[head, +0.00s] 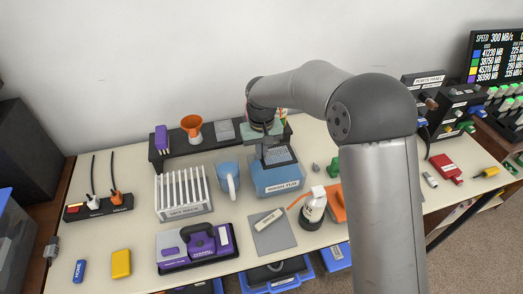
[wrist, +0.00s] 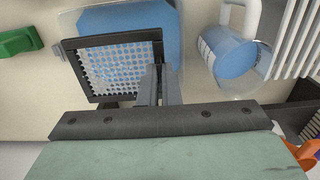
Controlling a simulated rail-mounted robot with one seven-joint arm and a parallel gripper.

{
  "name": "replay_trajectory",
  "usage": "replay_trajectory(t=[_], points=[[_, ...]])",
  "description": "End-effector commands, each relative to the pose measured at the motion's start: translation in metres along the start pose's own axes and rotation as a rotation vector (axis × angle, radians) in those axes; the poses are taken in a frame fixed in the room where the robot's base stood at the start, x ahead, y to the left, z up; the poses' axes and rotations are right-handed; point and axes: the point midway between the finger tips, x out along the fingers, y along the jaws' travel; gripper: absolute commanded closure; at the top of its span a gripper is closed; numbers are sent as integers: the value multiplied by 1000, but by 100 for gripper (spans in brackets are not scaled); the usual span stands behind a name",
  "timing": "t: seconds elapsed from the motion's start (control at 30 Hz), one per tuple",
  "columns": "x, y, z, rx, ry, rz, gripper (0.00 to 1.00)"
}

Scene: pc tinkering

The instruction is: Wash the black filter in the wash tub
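The black filter (wrist: 115,66), a square black frame with a pale mesh, is held at one edge by my gripper (wrist: 160,80). The fingers look closed together on that edge. In the head view the filter (head: 279,156) is tilted at the back of the wash tub (head: 282,188), a clear-walled tub with blue water and a label on its front. In the wrist view the tub's blue water (wrist: 130,18) shows beyond the filter. I cannot tell whether the filter touches the water.
A pitcher of blue liquid (head: 229,181) stands just left of the tub, beside a white drying rack (head: 184,208). A spray bottle (head: 312,207) is in front right. A dark shelf (head: 206,142) runs behind. A grey mat (head: 272,238) lies in front.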

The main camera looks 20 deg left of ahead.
Motion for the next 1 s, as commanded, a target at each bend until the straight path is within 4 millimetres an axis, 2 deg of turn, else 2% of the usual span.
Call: replay_trajectory(t=[0.27,0.63,1.0], points=[[-5,0,0,0,1,0,100],[-39,0,0,0,1,0,100],[-40,0,0,0,0,0,100]])
